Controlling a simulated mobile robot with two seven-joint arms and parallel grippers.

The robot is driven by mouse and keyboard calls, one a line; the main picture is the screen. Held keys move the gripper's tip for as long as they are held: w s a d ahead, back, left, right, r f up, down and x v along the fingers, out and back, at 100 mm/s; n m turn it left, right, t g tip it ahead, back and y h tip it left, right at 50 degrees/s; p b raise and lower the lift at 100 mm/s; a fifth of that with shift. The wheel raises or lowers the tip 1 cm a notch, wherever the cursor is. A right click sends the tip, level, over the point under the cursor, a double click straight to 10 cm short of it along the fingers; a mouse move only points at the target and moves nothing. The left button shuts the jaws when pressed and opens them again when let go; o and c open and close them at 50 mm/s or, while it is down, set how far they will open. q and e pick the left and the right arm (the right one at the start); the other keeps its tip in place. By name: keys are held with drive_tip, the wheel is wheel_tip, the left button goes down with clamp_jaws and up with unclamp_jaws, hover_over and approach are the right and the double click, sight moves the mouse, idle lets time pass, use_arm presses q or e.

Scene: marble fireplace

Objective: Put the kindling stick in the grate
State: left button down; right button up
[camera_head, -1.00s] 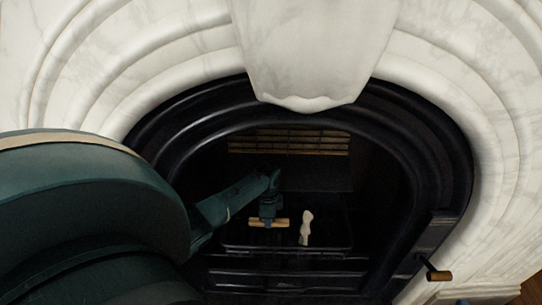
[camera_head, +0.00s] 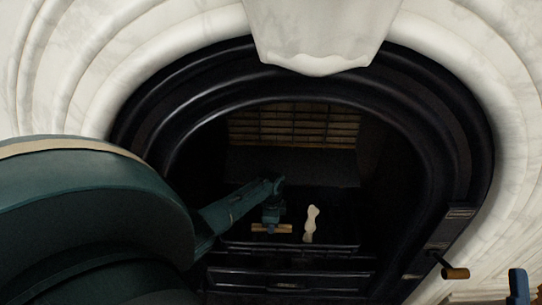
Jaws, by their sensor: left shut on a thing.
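My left arm reaches from the left into the black fireplace opening. My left gripper (camera_head: 271,222) points down, shut on a short light-brown kindling stick (camera_head: 258,229), which lies crosswise in its jaws. The stick is just over the left part of the dark grate (camera_head: 335,247); whether it touches the grate is too dark to tell. A small blue piece at the lower right edge looks like part of my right gripper (camera_head: 518,286); its jaws do not show clearly.
A pale, knobbly upright piece (camera_head: 311,223) stands in the grate just right of the stick. A brick back wall (camera_head: 295,126) is behind. The black surround (camera_head: 465,150) and white marble (camera_head: 520,130) frame the opening. A wood-ended handle (camera_head: 455,273) sticks out at right.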

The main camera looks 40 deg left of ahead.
use_arm(q)
drive_tip(key=c, duration=1.3)
unclamp_jaws()
drive_tip(key=shift+f, duration=0.1)
use_arm(e)
drive_tip(key=shift+r, duration=0.15)
use_arm(q)
drive_tip(key=shift+r+p, duration=0.35)
drive_tip(key=shift+r, duration=0.05)
wheel_tip(320, 180, up, 3)
drive_tip(key=p, duration=0.3)
drive_tip(key=shift+r, duration=0.2)
wheel_tip(320, 180, up, 8)
drive_tip(key=p, duration=0.9)
drive_tip(key=shift+r, duration=0.1)
use_arm(e)
drive_tip(key=f+m+g+h, duration=0.1)
drive_tip(key=h, duration=0.1)
drive_tip(key=d+f+m+g+h, duration=0.1)
drive_tip(key=f+h, duration=0.1)
drive_tip(key=s+f+m+g+h, duration=0.1)
drive_tip(key=h, duration=0.1)
drive_tip(key=shift+d+f, duration=0.15)
drive_tip(key=shift+d, duration=0.2)
drive_tip(key=shift+g, duration=0.3)
